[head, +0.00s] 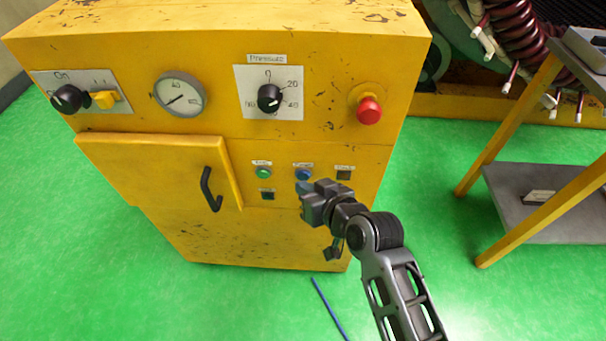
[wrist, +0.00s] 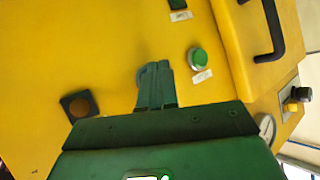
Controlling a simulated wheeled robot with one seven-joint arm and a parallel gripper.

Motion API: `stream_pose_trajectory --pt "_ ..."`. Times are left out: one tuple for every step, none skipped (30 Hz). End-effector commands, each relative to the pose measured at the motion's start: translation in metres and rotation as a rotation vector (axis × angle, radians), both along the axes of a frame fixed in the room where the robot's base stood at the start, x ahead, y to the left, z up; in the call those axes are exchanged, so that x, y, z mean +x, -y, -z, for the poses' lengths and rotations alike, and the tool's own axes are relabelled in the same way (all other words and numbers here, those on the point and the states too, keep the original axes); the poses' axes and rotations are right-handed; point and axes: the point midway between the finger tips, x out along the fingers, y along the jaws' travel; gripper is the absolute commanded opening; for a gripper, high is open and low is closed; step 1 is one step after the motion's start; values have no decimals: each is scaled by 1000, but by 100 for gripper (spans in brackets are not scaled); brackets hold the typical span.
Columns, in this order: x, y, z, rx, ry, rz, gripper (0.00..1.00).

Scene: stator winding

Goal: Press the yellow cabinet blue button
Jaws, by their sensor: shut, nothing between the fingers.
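The yellow cabinet (head: 240,235) stands in front of me and its panel also fills most of the wrist view (wrist: 110,35). The blue button (head: 303,174) is on the front panel, right of the green button (head: 263,172), below a small label. My gripper (head: 303,187) is just below and in front of the blue button. Its fingers are shut and empty, pointing at the panel. In the wrist view the shut fingers (wrist: 153,80) lie between the green button (wrist: 198,58) and a dark square fitting (wrist: 78,105). I cannot make out the blue button there; whether the fingertips touch it cannot be told.
The black door handle (head: 210,190) sticks out at left. A red knob (head: 369,110), a pressure dial (head: 269,98) and a gauge (head: 180,95) are higher up. A yellow-framed stand (head: 510,130) is at right. The green floor is mostly clear.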

Motion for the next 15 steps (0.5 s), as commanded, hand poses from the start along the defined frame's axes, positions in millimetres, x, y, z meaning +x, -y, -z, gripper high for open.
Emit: stream_pose_trajectory --pt "-3 0 -1 -1 -2 0 0" --pt "-4 0 -1 -1 -2 0 0" --pt "-5 0 0 -1 -2 0 0" --pt "-6 0 0 -1 -2 0 0" --pt "-6 0 0 -1 -2 0 0" --pt "-6 0 0 0 -1 0 0" --pt "-6 0 0 0 -1 0 0" --pt "-6 0 0 0 -1 0 0" --pt "-6 0 0 0 -1 0 0" --pt "-6 0 0 -1 -2 0 0" --pt "-6 0 0 -1 -2 0 0" --pt "-6 0 0 0 -2 -1 0" --pt "-7 0 0 0 -2 -1 0" --pt "-8 0 0 0 -2 -1 0" --pt "-11 -1 0 -1 -3 -1 0"
